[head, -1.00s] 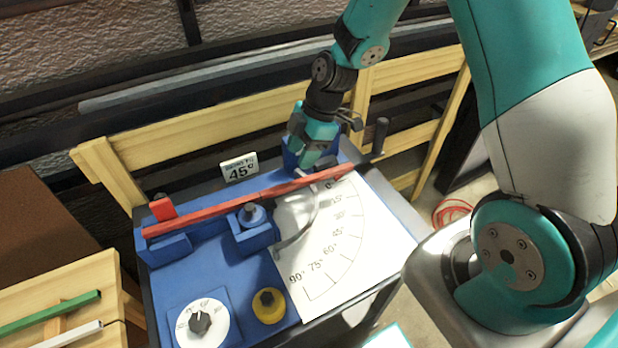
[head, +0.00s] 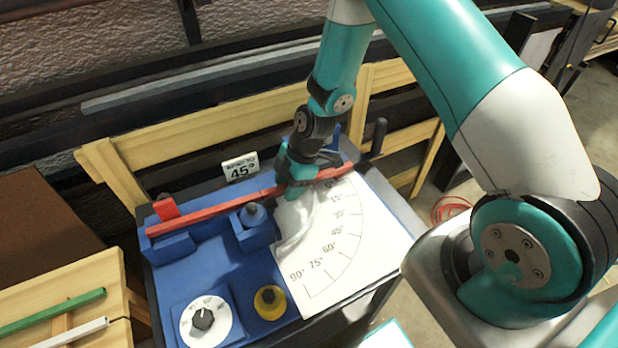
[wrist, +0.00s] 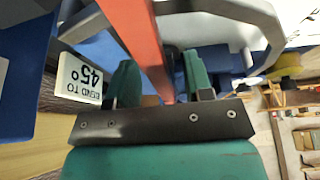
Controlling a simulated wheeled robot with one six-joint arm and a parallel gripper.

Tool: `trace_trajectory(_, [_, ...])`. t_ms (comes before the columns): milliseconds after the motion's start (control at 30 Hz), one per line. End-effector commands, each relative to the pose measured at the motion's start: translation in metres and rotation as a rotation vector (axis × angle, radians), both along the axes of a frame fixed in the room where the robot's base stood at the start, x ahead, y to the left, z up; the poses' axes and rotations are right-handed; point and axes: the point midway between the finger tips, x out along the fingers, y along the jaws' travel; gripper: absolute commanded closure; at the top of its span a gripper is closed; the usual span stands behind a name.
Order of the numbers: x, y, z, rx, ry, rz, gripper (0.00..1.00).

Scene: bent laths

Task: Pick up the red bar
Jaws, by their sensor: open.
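The red bar (head: 215,206) lies nearly straight across the blue bending bench (head: 225,275), running from its back left corner toward the right, over the top of the white angle chart (head: 330,250). My gripper (head: 300,190) is down at the right half of the bar and hides part of it. In the wrist view my gripper (wrist: 161,82) is open, with one teal finger on each side of the red bar (wrist: 137,40). The bar runs between the fingers; I cannot tell whether either touches it.
A "Bend to 45°" sign (head: 240,167) stands behind the bar. A blue block with a grey pin (head: 254,216) is close in front. A dark upright handle (head: 378,136) stands at right. A green bar (head: 52,311) lies on wood at left.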

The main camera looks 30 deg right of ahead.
Motion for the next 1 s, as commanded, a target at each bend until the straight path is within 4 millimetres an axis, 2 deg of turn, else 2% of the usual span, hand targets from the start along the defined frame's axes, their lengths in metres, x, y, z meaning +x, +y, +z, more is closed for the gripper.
trace_trajectory(33, [0.0,0.0,0.0,0.0,0.0,0.0,0.55])
trace_trajectory(233, [0.0,0.0,0.0,0.0,0.0,0.0,1.0])
trace_trajectory(667, [0.0,0.0,0.006,0.001,-0.001,0.0,1.0])
trace_trajectory(867, [0.001,0.0,0.033,0.001,-0.004,-0.001,1.0])
trace_trajectory(1000, [0.001,0.0,0.065,0.001,-0.007,0.0,1.0])
